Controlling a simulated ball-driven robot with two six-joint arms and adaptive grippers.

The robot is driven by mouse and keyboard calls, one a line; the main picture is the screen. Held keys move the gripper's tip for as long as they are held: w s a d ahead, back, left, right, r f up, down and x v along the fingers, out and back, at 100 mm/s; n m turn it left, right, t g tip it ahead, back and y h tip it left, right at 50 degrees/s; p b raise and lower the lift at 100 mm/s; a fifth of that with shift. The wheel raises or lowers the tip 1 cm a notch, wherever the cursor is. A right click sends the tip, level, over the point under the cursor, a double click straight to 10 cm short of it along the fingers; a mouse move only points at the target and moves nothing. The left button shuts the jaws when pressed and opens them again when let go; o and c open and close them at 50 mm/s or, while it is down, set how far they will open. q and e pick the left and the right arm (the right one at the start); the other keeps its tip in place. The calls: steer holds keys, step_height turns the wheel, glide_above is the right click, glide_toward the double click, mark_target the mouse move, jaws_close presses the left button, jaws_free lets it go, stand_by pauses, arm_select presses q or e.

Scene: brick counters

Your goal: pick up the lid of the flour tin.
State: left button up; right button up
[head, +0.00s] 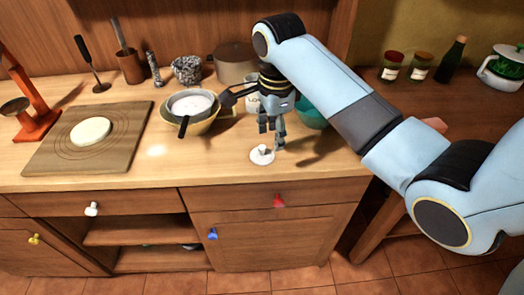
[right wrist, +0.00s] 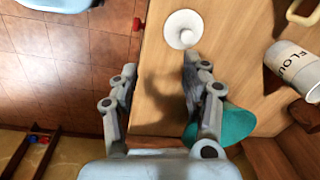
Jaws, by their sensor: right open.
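The lid (head: 262,155) is a small white disc with a knob on top, lying on the wooden counter near its front edge. It also shows in the right wrist view (right wrist: 183,29), beyond the fingertips. My right gripper (head: 271,128) is above and just behind the lid, pointing down, open and empty. In the right wrist view its two fingers (right wrist: 160,75) are spread apart, with the lid nearer the right finger. The white flour tin (right wrist: 296,68), lettered FLOUR, shows at the right of the wrist view. In the head view the tin (head: 252,103) is partly hidden behind my gripper. My left gripper is not in view.
A teal bowl (head: 309,116) stands close to the right gripper, partly behind my arm. Stacked bowls (head: 205,122) with a dark-handled pan are left of it. A board with dough (head: 60,160) lies farther left. The counter's front strip around the lid is clear.

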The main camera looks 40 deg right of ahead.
steer(key=w+r+m, duration=0.2)
steer(key=w+m, duration=0.3)
steer(key=m, duration=0.1)
glide_above(261, 147)
steer(key=shift+g, duration=0.4)
steer(key=f, duration=0.5)
steer(key=shift+w+d+f, duration=0.1)
steer(key=shift+d+f, duration=0.05)
steer(key=shift+d, duration=0.05)
steer(key=shift+a+f, duration=0.2)
steer(key=shift+f, duration=2.5)
jaws_close()
steer(key=shift+r, duration=0.1)
